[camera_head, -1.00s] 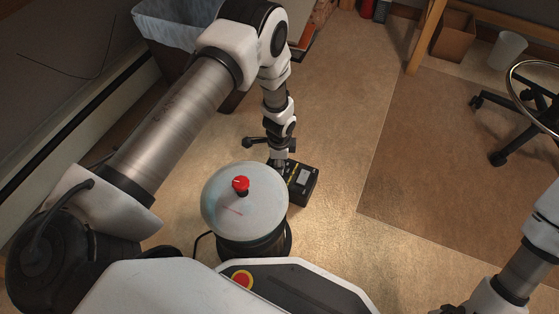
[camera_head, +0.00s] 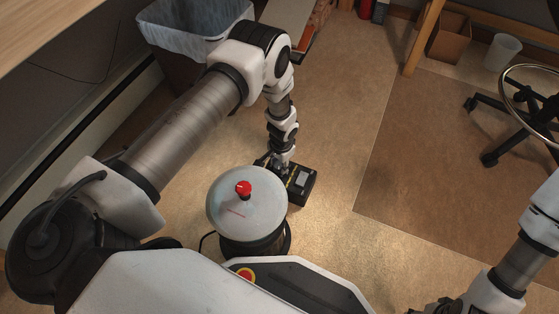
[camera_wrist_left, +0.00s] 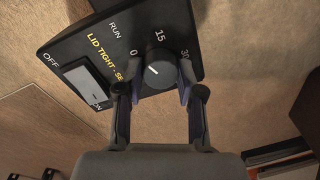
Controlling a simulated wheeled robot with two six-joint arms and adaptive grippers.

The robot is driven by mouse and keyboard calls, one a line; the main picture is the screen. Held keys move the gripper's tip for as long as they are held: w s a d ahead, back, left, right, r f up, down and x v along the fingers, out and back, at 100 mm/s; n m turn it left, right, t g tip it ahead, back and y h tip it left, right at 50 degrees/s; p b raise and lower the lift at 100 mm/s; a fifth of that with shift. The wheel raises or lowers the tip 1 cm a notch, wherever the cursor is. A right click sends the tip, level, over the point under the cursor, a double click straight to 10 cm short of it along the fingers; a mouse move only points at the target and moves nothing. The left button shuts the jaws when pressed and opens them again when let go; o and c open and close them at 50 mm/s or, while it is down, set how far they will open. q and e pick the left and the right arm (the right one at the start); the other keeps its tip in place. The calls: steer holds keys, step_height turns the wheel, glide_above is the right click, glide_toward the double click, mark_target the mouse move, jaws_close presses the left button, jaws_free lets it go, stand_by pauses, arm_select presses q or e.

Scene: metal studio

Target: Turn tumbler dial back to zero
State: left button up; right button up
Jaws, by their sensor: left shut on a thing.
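The tumbler is a round drum with a pale lid (camera_head: 262,217) and a red knob on top, on a dark base. Its black control box (camera_head: 299,196) lies just behind it to the right. In the left wrist view the box's panel (camera_wrist_left: 110,30) shows a dark round dial (camera_wrist_left: 160,70) below the marks 0, 15 and 30. The dial's white line slants up and left, towards the 0 side. My left gripper (camera_wrist_left: 160,82) is shut on the dial, one finger on each side. In the head view its fingertips are hard to make out beside the box.
A light rocker switch (camera_wrist_left: 86,82) sits left of the dial between OFF and ON. A lined bin (camera_head: 190,40) stands at the back left. A wheeled chair (camera_head: 520,120) is at the right. The floor right of the box is clear.

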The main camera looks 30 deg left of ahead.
arm_select(q)
steer(key=shift+w+n+p, duration=0.1)
steer(key=shift+n+p, duration=0.4)
steer(key=shift+n, duration=1.4)
steer(key=o, duration=1.2)
steer(key=shift+c, duration=0.2)
steer(key=shift+r, duration=0.1)
step_height(320, 180, up, 12)
steer(key=shift+d, duration=0.35)
